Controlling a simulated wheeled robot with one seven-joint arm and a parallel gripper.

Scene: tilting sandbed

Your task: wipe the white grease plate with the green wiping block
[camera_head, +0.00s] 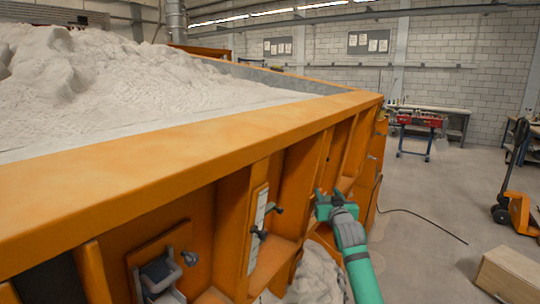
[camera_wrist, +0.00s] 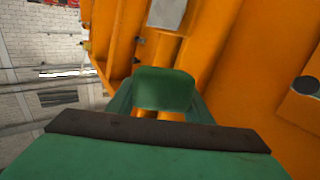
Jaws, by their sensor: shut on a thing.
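My gripper (camera_head: 331,199) is shut on the green wiping block (camera_head: 322,212), beside the orange side wall of the sandbed. In the wrist view the green block (camera_wrist: 163,89) sits in the middle, in front of the orange wall. A narrow whitish plate (camera_head: 257,222), which looks like the grease plate, stands upright on an orange rib to the left of my gripper, clearly apart from the block. A pale plate (camera_wrist: 167,13) shows at the top of the wrist view, beyond the block; I cannot tell surely that it is the same one. The block's far face is hidden.
The orange sandbed wall (camera_head: 200,158) has projecting ribs and dark knobs (camera_head: 259,233) near the plate. The floor between is open, with a black cable.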

